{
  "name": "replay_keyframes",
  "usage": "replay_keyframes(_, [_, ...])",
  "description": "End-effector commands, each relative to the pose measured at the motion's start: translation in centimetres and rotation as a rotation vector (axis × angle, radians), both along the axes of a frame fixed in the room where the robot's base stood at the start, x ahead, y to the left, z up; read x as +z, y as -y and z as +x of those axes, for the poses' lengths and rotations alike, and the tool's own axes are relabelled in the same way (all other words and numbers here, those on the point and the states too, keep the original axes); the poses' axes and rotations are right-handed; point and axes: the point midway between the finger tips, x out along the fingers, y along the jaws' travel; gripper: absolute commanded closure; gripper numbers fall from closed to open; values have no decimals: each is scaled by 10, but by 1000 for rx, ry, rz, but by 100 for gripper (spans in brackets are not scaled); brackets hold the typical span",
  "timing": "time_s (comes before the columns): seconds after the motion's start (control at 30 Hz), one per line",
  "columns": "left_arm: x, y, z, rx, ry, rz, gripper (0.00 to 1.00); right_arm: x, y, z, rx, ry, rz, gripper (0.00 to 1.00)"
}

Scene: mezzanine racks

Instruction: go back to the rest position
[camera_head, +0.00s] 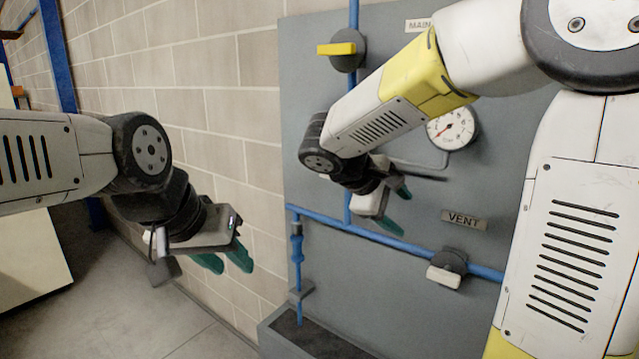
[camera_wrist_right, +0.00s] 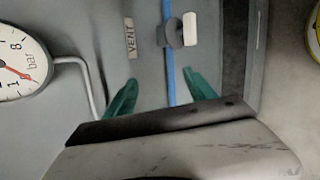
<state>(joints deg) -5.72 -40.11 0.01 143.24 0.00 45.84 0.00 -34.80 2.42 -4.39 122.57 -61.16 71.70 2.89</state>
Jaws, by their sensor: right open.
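My left gripper (camera_head: 226,264) is at the left in the head view. Its two teal fingers are apart, with nothing seen between them, in front of the block wall. My right gripper (camera_head: 398,209) is in front of the grey panel (camera_head: 310,120), between the gauge and the blue pipe. Its teal fingers are apart and empty. In the right wrist view the fingers (camera_wrist_right: 158,85) point toward the panel, with the blue pipe seen between them and the vent valve (camera_wrist_right: 183,30) beyond.
A pressure gauge (camera_head: 452,128) sits partly behind my right arm. The VENT label (camera_head: 465,219) is above a white-handled valve (camera_head: 443,276) on the blue pipe (camera_head: 380,236). Open floor (camera_head: 110,300) lies at the lower left.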

Motion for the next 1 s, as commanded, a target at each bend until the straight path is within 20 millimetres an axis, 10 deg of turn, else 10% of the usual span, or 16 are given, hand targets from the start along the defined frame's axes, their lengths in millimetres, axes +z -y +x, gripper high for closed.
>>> replay_keyframes(0.13, [0, 0, 0, 0, 0, 0, 64, -21, 26, -69, -190, -11, 369, 36])
replay_keyframes(0.4, [0, 0, 0, 0, 0, 0, 64, -25, 2, -147, -465, 136, 973, 36])
replay_keyframes(1.0, [0, 0, 0, 0, 0, 0, 64, -10, -18, -165, -583, 277, 1260, 36])
